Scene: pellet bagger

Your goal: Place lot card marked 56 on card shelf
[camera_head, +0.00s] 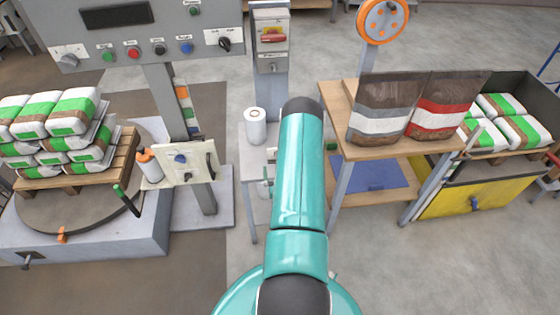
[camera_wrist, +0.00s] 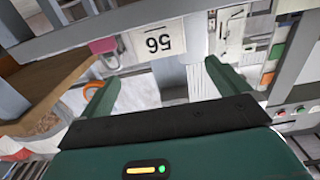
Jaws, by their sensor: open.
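In the wrist view a white lot card (camera_wrist: 158,41) marked 56 in black shows upside down in the picture, against a grey bar. My gripper (camera_wrist: 150,74) is open in the wrist view, with its two green fingers apart and nothing between them. The card lies beyond the fingertips, toward the top of the picture, and is apart from them. In the head view my arm hides the gripper and the card. I cannot tell which surface is the card shelf.
A wooden table (camera_head: 438,149) with filled bags stands right of my arm. A white roll (camera_head: 255,126) on a small stand is left of it. The control panel (camera_head: 140,35) and its column stand further left, near a loaded pallet (camera_head: 122,165). Open floor lies at the front right.

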